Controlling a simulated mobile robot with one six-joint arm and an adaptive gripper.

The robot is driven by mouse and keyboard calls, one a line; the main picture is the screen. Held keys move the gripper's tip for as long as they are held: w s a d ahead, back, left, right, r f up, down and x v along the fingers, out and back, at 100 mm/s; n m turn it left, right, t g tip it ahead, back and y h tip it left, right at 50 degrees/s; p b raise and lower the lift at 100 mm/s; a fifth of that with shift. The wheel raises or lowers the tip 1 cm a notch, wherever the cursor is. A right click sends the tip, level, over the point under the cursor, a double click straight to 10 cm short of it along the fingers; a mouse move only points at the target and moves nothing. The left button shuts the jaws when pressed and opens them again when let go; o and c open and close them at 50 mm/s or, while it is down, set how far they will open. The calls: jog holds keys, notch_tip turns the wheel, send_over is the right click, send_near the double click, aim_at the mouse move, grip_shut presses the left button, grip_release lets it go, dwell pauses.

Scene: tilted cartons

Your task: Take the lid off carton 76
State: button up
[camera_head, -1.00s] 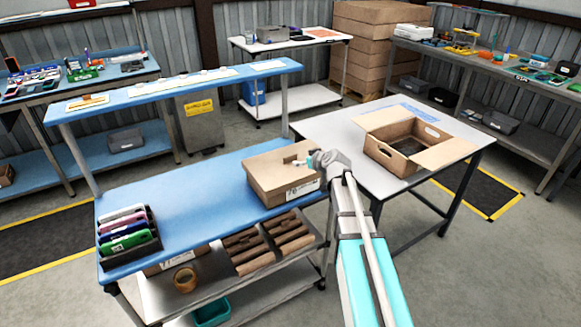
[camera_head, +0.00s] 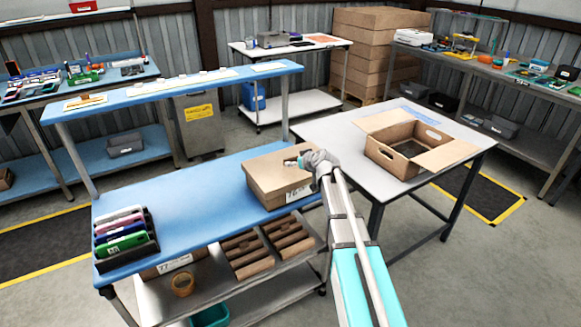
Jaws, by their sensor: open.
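A closed brown carton (camera_head: 272,185) with a lid on it stands at the right end of the blue-topped cart. Its front label (camera_head: 297,192) seems to read 76. My gripper (camera_head: 291,163) is over the carton's top near its right rear part, with my arm reaching in from the lower right. The gripper is small in this view, and I cannot tell whether its fingers touch the lid. Nothing shows held in it.
A white table (camera_head: 338,141) to the right bears an open, empty carton (camera_head: 393,150) with its flaps spread. A rack of coloured devices (camera_head: 125,238) stands at the cart's left end. The middle of the blue cart top (camera_head: 195,205) is clear. Brown dividers (camera_head: 247,257) lie on the shelf below.

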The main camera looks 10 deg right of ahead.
aim_at(291, 160)
jog(key=shift+b+x, duration=0.95)
jog(key=shift+x, duration=1.35)
jog(key=shift+s+a, duration=0.1)
jog(key=c, duration=0.9)
jog(key=shift+r, duration=0.1)
notch_tip(291, 160, up, 3)
jog(key=p, duration=0.2)
jog(key=shift+f+p, duration=0.25)
jog(key=shift+p, duration=0.15)
jog(key=s+r+p, duration=1)
jog(key=s, duration=0.4)
jog(key=shift+r, duration=0.15)
